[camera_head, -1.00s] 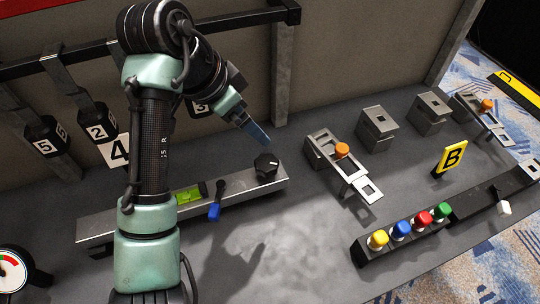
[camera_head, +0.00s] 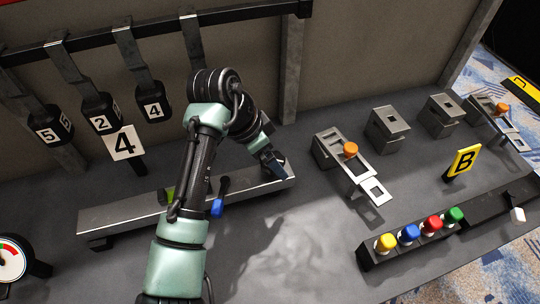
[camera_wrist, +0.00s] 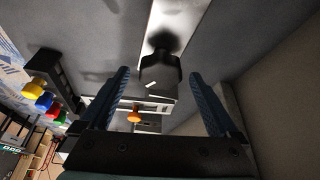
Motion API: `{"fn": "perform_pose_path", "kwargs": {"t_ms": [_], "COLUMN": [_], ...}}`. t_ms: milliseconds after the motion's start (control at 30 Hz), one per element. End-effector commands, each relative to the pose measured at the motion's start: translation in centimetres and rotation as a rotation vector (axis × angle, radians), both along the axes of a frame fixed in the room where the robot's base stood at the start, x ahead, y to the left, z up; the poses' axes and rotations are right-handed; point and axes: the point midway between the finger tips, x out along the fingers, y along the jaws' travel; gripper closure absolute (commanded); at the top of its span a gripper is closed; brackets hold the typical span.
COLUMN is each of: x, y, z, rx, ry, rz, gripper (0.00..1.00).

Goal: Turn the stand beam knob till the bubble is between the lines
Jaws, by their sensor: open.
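The stand beam (camera_head: 124,215) is a long grey metal bar lying on the dark table at left. A green bubble level (camera_head: 166,194) sits on it, mostly hidden behind my arm, so the bubble cannot be read. A blue-tipped black lever (camera_head: 217,206) is at the beam's front edge. The black knob (camera_wrist: 161,70) with a white mark shows in the wrist view on the beam's end; in the head view my gripper hides it. My gripper (camera_head: 279,172) is open above the beam's right end. In the wrist view its blue fingers (camera_wrist: 160,92) stand apart on either side of the knob.
A strip with several coloured buttons (camera_head: 408,234) is at the front right. Numbered weights (camera_head: 102,118) hang at the back left.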

Motion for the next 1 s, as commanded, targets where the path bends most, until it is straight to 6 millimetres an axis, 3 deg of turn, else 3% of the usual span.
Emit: {"fn": "perform_pose_path", "kwargs": {"t_ms": [300, 800, 1000], "x": [0.06, 0.06, 0.05], "y": [-0.11, -0.09, -0.12], "z": [-0.3, -0.26, -0.12], "rx": [0.0, 0.0, -0.001], "ry": [0.0, 0.0, 0.0], "rz": [0.0, 0.001, 0.016], "gripper": [0.04, 0.89, 0.89]}}
